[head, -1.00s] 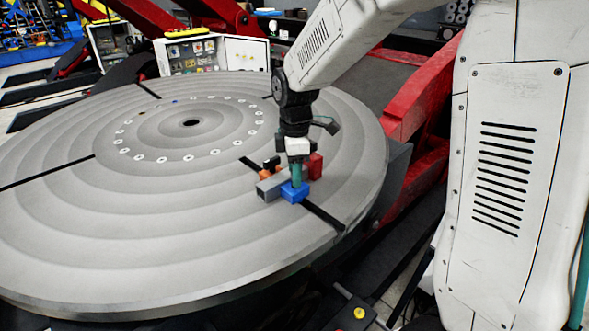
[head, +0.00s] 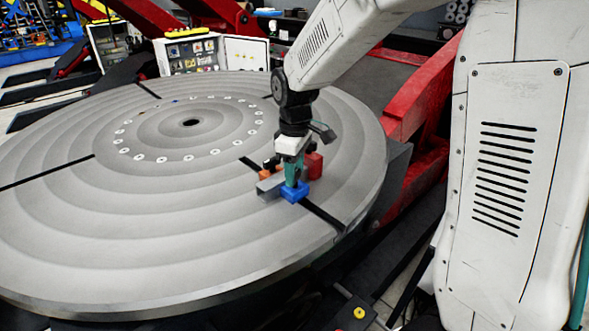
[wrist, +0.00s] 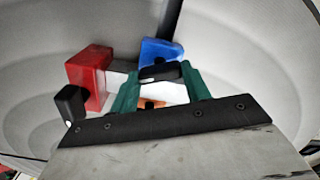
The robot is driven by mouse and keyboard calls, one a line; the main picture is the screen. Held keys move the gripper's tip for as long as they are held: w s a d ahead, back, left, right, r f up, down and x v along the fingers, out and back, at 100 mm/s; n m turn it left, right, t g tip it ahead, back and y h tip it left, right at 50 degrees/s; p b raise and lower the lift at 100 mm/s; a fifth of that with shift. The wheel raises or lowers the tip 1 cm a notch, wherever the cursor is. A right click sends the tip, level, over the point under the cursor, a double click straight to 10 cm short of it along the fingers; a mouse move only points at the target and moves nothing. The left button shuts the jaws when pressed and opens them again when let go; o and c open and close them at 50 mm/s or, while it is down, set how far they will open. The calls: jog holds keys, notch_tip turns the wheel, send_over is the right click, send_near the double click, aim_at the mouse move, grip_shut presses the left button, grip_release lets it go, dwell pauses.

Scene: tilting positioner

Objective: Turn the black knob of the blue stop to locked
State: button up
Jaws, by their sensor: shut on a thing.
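The blue stop (head: 294,193) sits on the round grey table, below my gripper (head: 291,182). In the wrist view the blue stop (wrist: 157,50) is at the top, with its black knob (wrist: 161,72) on its near side. The knob lies nearly level across that picture, and its left end shows a white mark. The green fingers of my gripper (wrist: 160,76) are shut on the knob, one at each end. In the head view the fingers hide the knob.
A grey block (head: 270,187) lies beside the blue stop. A red stop (wrist: 88,75) with its own black knob (wrist: 70,103) and an orange stop (wrist: 152,104) stand close by. The rest of the round table (head: 70,230) is mostly clear.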

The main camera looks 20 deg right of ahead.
jog(key=m, duration=0.5)
dwell(0.6)
jog(key=o, duration=1)
jog(key=shift+r, duration=0.1)
notch_tip(320, 180, up, 8)
jog(key=shift+f, duration=0.15)
